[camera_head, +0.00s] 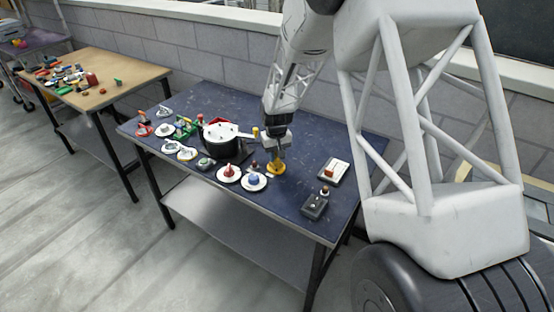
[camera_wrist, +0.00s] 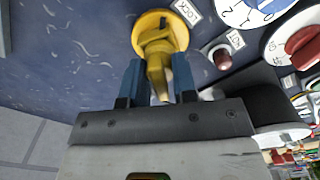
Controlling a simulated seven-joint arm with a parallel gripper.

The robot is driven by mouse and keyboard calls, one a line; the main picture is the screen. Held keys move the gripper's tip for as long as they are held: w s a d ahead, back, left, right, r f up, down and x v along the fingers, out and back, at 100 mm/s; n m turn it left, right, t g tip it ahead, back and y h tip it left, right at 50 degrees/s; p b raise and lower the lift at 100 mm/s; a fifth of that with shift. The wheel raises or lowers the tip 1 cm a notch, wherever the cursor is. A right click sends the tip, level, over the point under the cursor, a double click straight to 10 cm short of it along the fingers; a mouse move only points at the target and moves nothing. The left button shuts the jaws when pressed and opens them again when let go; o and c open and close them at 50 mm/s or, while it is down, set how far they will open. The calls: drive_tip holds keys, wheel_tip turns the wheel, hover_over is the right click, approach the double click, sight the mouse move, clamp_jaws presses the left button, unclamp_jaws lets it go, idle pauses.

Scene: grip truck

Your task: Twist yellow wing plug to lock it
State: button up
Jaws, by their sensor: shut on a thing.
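The yellow wing plug (camera_wrist: 158,28) has a round flange on the dark blue tabletop and a wing that points toward my gripper. A small white LOCK label (camera_wrist: 187,11) lies beside the flange. My gripper (camera_wrist: 158,78) has its two blue fingers on either side of the wing and is shut on it. The plug's turn angle relative to the label is hard to tell. In the head view the plug (camera_head: 276,169) shows as a small yellow disc at the table's front half, with my gripper (camera_head: 278,154) directly above it, partly hiding it.
A dial with a red knob (camera_head: 229,173) and a dial with a blue knob (camera_head: 254,182) sit close left of the plug. A black drum with a white top (camera_head: 222,139) stands behind them. A white plate with a red switch (camera_head: 333,172) and a grey box (camera_head: 314,207) are at right.

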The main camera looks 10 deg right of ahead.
drive_tip(key=shift+m, duration=4.3)
